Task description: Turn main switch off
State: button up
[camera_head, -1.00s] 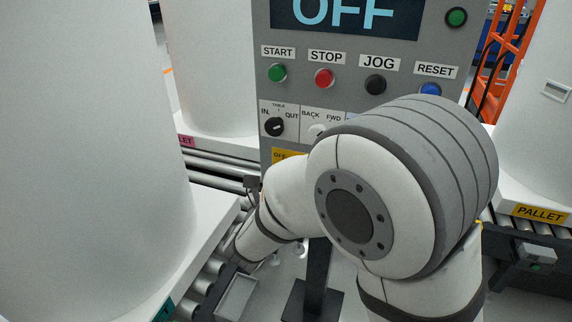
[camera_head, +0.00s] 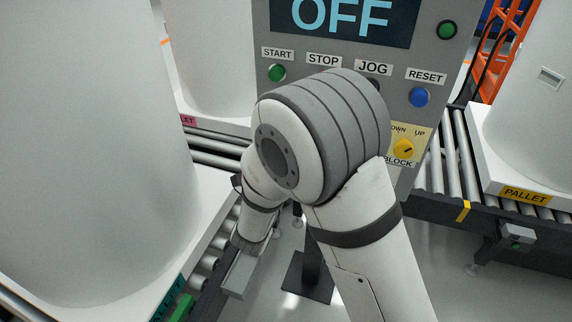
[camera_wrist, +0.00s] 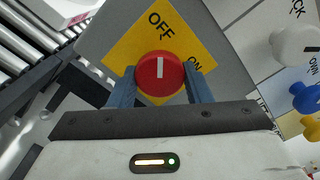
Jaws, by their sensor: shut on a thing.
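The main switch, a red round knob (camera_wrist: 158,82) with a white mark, sits on a yellow plate (camera_wrist: 130,50) in the wrist view. The white mark points up toward OFF. My gripper (camera_wrist: 160,74) is shut on the knob, one blue finger on each side. In the head view my arm hides the switch and the gripper. The panel display (camera_head: 345,18) reads OFF.
The control panel has a green START button (camera_head: 277,73), a blue RESET button (camera_head: 419,97) and a yellow BLOCK knob (camera_head: 403,148). Conveyors with pallets (camera_head: 525,195) and large white cylinders (camera_head: 80,130) stand on both sides.

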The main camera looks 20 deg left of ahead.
dwell(0.3)
jog(key=o, duration=1)
jog(key=shift+s, duration=0.1)
jog(key=s, duration=0.7)
jog(key=shift+s+a, duration=0.3)
